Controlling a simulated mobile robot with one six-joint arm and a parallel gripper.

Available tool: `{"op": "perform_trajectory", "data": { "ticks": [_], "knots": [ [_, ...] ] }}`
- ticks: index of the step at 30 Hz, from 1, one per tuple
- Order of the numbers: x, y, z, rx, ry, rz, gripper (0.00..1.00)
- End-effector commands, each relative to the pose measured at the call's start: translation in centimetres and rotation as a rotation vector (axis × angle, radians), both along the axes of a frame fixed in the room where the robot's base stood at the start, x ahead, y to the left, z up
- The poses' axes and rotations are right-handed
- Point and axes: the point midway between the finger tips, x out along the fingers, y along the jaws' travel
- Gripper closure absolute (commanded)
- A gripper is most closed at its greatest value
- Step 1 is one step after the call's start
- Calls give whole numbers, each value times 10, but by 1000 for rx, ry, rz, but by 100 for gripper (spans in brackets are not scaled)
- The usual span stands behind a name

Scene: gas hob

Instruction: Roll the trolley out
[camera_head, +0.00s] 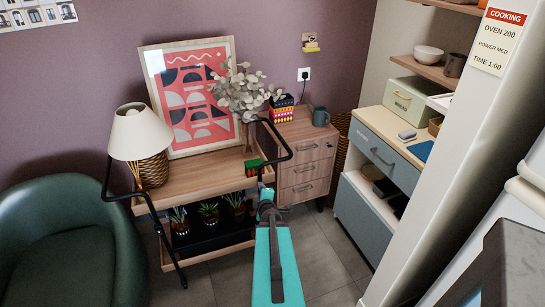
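The trolley (195,182) is a two-tier wooden cart with black bent-tube frames at both ends. It stands against the purple wall. Its left black frame (107,185) and right black frame (288,143) rise above the top shelf. A lamp (140,137) with a woven base, a framed print (190,92) and a vase of pale leaves (243,95) stand on top. Several small potted plants (208,212) sit on the dark lower tier. My gripper (265,188) is at the trolley's right end, by the right frame. Its fingers are too small and covered to tell whether they grip it.
A green armchair (70,245) stands close at the left of the trolley. A wooden drawer unit (305,170) is behind at the right, and a grey-blue cabinet (375,215) is further right. Grey tiled floor (325,258) lies open in front.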

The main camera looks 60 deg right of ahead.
Motion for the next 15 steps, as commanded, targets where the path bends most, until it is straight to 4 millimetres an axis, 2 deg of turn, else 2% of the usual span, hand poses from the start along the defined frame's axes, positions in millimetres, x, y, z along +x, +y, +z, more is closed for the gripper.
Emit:
{"op": "perform_trajectory", "data": {
  "ticks": [1, 3, 9, 15],
  "knots": [
    [-9, -13, 15, -37, -2, 15, 65],
    [-18, -26, 32, -88, -3, 47, 65],
    [-47, -53, 74, -220, 13, 138, 65],
    [-69, -65, 96, -298, 34, 201, 65]
  ]
}}
